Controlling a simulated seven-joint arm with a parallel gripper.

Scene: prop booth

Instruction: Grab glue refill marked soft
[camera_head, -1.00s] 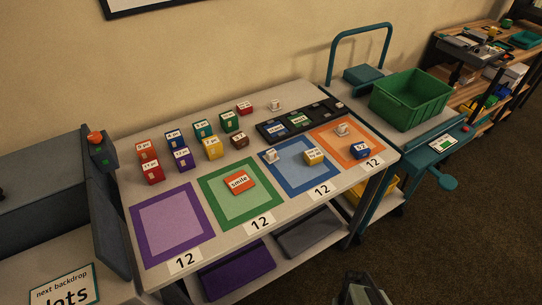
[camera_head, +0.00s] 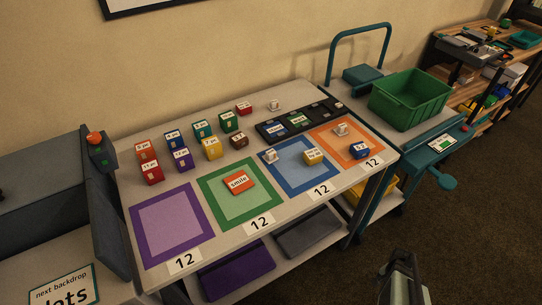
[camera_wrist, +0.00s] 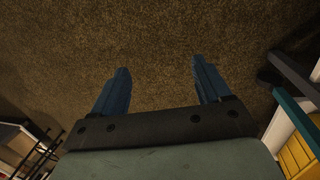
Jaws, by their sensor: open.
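No label that I can read in the head view says soft, so I cannot tell which thing is the soft glue refill. A black tray (camera_head: 309,126) at the back right of the table holds a blue labelled piece (camera_head: 275,129), a green labelled piece (camera_head: 297,120) and darker slots; their print is too small to read. My gripper (camera_head: 402,283) is low in the head view, in front of the table and apart from everything on it. In the wrist view my gripper (camera_wrist: 160,75) has its two blue fingers apart, with only carpet between them.
Several small labelled boxes, such as a yellow box (camera_head: 212,149), stand on the table (camera_head: 190,177). An orange smile card (camera_head: 238,183) lies on the green-bordered square. A green crate (camera_head: 410,100) stands on the cart at right. Carpet before the table is clear.

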